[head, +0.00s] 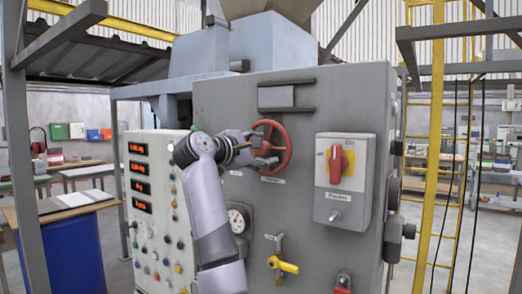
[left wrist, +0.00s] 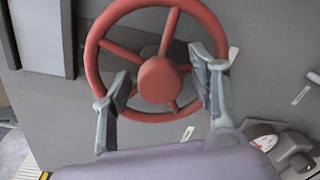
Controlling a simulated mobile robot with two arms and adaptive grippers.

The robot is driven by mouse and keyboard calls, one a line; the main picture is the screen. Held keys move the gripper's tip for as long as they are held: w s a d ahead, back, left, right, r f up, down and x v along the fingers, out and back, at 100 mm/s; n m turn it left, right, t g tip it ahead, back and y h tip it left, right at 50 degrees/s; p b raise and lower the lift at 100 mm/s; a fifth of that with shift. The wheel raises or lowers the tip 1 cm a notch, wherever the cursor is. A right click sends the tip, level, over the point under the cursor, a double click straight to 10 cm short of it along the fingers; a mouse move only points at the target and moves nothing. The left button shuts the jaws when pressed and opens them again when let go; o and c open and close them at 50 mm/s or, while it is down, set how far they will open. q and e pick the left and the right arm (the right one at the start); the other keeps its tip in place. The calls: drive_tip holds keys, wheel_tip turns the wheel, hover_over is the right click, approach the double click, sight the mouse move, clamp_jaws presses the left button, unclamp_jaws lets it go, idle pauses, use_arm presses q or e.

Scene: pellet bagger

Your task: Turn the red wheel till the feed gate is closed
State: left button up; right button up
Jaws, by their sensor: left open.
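The red wheel (head: 284,148) is mounted on the upper front of the grey machine cabinet. It has a round hub and several spokes. My left gripper (head: 262,150) is at the left side of the wheel. In the left wrist view, the red wheel (left wrist: 158,80) fills the upper middle, and my open left gripper (left wrist: 160,90) has one finger on each side of the hub, over the lower part of the rim. I cannot tell whether the fingers touch the wheel. The feed gate cannot be made out. My right gripper is not in view.
A grey switch box (head: 342,178) with a red knob is right of the wheel. Below are a yellow valve handle (head: 283,264) and a dial gauge (head: 238,219). A white control panel (head: 160,210) with red displays stands left. A yellow ladder (head: 436,150) is at right.

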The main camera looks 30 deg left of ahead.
use_arm(q)
drive_tip(key=s+a, duration=0.1)
drive_tip(key=s, duration=1.1)
drive_tip(key=shift+a+r, duration=0.2)
drive_tip(key=shift+r, duration=0.2)
drive_tip(key=shift+w+f, duration=0.1)
